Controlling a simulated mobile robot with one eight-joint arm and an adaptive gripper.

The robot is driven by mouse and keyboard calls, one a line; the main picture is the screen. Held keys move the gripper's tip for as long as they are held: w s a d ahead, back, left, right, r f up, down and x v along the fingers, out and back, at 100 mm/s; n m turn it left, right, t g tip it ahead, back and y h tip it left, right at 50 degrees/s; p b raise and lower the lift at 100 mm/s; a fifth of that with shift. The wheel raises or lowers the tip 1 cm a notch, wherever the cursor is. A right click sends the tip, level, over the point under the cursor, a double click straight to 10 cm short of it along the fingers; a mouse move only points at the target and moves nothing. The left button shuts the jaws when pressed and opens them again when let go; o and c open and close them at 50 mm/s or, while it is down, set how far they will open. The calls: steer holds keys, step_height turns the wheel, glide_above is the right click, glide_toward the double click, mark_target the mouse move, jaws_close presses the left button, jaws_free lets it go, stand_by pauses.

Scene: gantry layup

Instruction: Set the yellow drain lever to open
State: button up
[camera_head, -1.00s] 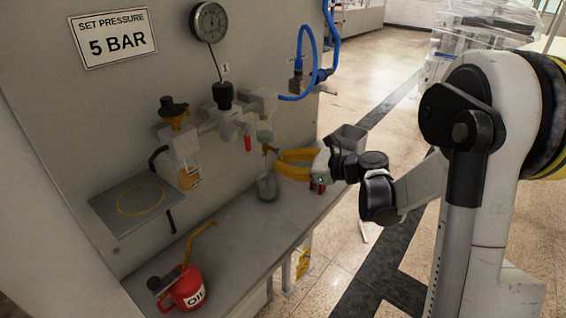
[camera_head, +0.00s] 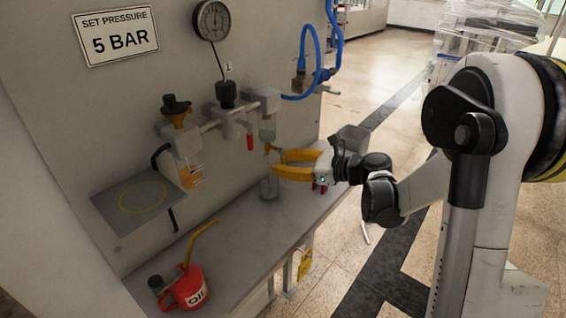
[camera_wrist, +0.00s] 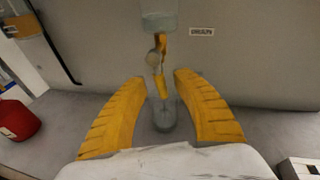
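The yellow drain lever (camera_wrist: 161,86) hangs down under a clear bowl (camera_wrist: 158,20) in the wrist view. A small round pale part sits at its upper end. In the head view the lever (camera_head: 268,148) is small and partly hard to separate from my yellow fingers. My gripper (camera_wrist: 160,77) is open, with one finger on each side of the lever and visible gaps. It looks empty. In the head view my gripper (camera_head: 276,163) points left, just below the clear bowl (camera_head: 267,129).
A clear jar (camera_head: 269,187) stands on the bench (camera_head: 235,225) below the lever. A red oil can (camera_head: 187,287) is at the front left. A red part (camera_head: 250,142) hangs left of the bowl. A grey bin (camera_head: 351,136) stands behind my gripper.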

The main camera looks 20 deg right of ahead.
steer(key=v, duration=1.2)
steer(key=s+a+f+n+g+h, duration=0.2)
steer(key=s+a+n+g+h, duration=0.3)
steer(key=s+a+n, duration=0.6)
steer(key=s+d+f+n+t+h, duration=0.1)
steer(key=s+d+n+h, duration=0.3)
steer(key=s+n, duration=0.5)
steer(key=n+h, duration=0.2)
steer(key=n, duration=0.3)
steer(key=shift+s+f+t, duration=0.15)
steer(key=shift+t, duration=0.15)
